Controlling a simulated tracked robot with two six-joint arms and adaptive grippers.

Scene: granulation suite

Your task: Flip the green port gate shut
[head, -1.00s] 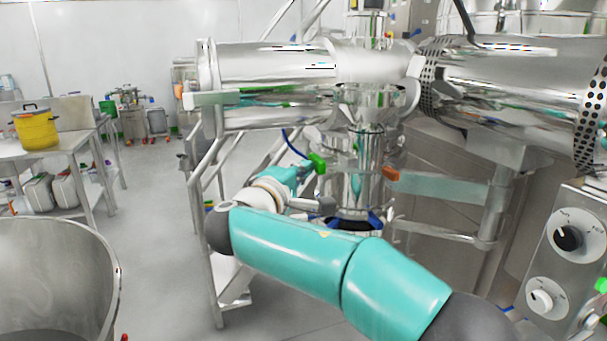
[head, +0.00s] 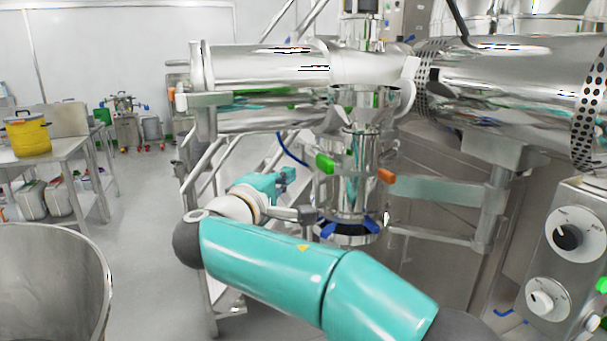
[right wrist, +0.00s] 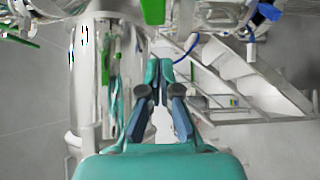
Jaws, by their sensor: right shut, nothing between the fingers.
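The green port gate handle (head: 325,163) is a short green grip on the left side of the steel vertical port column, opposite an orange grip (head: 387,176). A green piece also shows at the top of the right wrist view (right wrist: 152,10), ahead of the fingers. My right gripper (head: 288,174) is to the left of the green handle and slightly lower, with a visible gap between them. Its fingers are closed together and empty, as the right wrist view (right wrist: 158,68) shows. The gate's inner part is hidden within the column. My left gripper is out of view.
Steel stairs with rails (head: 205,165) stand left of the column. A blue hose (head: 290,150) hangs behind my gripper. A large steel drum (head: 510,85) and a control box with knobs (head: 565,240) are at right. Open floor lies left.

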